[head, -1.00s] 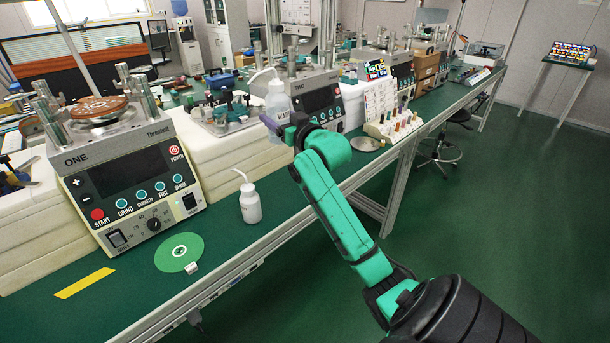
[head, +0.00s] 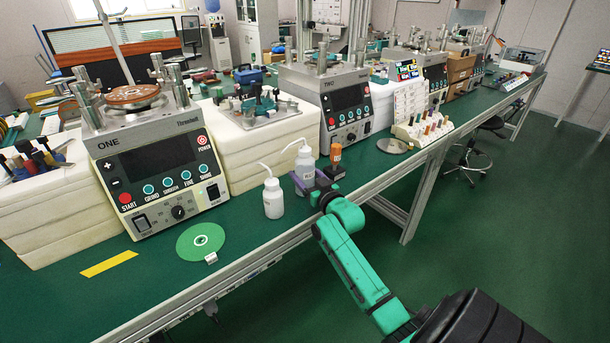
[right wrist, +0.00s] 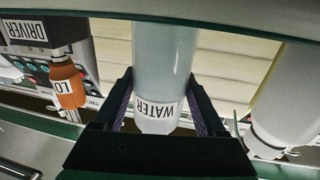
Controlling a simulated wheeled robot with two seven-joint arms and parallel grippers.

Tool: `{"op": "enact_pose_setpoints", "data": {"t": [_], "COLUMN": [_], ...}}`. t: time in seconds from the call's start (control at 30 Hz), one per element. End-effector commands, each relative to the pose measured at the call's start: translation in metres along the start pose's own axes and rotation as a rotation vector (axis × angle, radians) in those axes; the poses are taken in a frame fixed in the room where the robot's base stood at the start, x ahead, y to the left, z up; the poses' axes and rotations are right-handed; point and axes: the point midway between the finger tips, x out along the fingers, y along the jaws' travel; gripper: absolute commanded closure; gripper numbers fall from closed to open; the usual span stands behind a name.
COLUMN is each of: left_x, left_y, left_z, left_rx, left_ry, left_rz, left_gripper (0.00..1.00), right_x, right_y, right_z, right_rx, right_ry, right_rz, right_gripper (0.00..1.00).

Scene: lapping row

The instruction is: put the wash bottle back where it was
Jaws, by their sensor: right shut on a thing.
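The wash bottle (head: 305,166) is white with a bent spout and stands upright in my right gripper (head: 311,180). In the right wrist view, the dark fingers close on both sides of the bottle (right wrist: 163,60), whose label reads WATER. The bottle is low over the green bench, beside a second white spout bottle (head: 273,199) on its left. I cannot tell whether its base touches the bench. The second bottle also shows in the right wrist view (right wrist: 285,100), apart from the fingers. My left gripper is not in view.
An orange-handled driver (head: 336,154) stands just right of the held bottle. Machine ONE (head: 150,165) and a green disc (head: 201,242) are to the left. A round metal dish (head: 391,146) lies farther right. The bench front between disc and yellow strip (head: 109,264) is clear.

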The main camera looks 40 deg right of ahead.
Motion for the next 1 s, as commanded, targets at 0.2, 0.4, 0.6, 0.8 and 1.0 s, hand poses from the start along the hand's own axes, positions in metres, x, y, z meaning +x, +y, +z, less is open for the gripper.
{"op": "enact_pose_setpoints", "data": {"t": [0.2, 0.4, 0.6, 0.8, 1.0], "left_x": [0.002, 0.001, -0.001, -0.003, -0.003], "left_y": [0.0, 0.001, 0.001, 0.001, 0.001], "left_z": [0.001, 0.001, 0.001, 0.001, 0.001], "left_rx": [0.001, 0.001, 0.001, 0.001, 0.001], "left_ry": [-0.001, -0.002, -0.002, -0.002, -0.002], "left_rz": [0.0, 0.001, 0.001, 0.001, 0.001], "left_gripper": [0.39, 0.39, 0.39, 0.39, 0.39], "right_x": [0.0, 0.0, -0.013, -0.06, -0.107], "right_y": [0.0, 0.0, 0.0, 0.0, 0.0], "right_z": [0.002, 0.002, 0.001, 0.001, 0.001], "right_rx": [0.0, 0.0, -0.001, -0.001, 0.001], "right_ry": [0.0, 0.0, -0.003, -0.004, -0.004], "right_rz": [0.0, 0.0, 0.0, 0.0, 0.0], "right_gripper": [0.0, 0.0, 0.0, 0.0, 0.0]}}
